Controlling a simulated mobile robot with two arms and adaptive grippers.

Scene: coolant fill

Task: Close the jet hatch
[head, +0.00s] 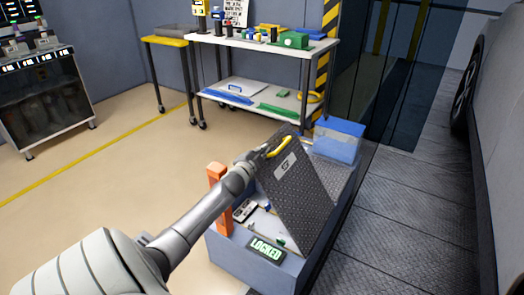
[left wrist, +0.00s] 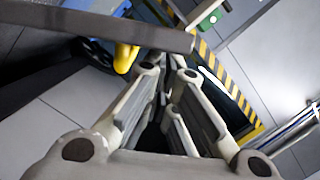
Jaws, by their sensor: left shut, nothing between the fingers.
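The hatch lid (head: 297,185) is a dark tread plate with a pale label and a yellow handle (head: 280,146) near its upper edge. It stands tilted open over a blue-grey box (head: 235,262), whose inside partly shows. A green LOCKED sign (head: 265,248) is on the box's front. My left gripper (head: 264,151) is at the lid's upper left edge, close beside the handle. In the left wrist view its fingers (left wrist: 168,62) are shut and empty, with the yellow handle (left wrist: 126,57) to their left. Whether they touch the lid cannot be told. My right gripper is out of view.
An orange post (head: 219,200) stands at the box's left side. A blue bin (head: 338,140) is behind the lid. A wheeled workbench (head: 262,43) with tools stands at the back. A large grey vehicle (head: 500,130) is at the right. Floor to the left is clear.

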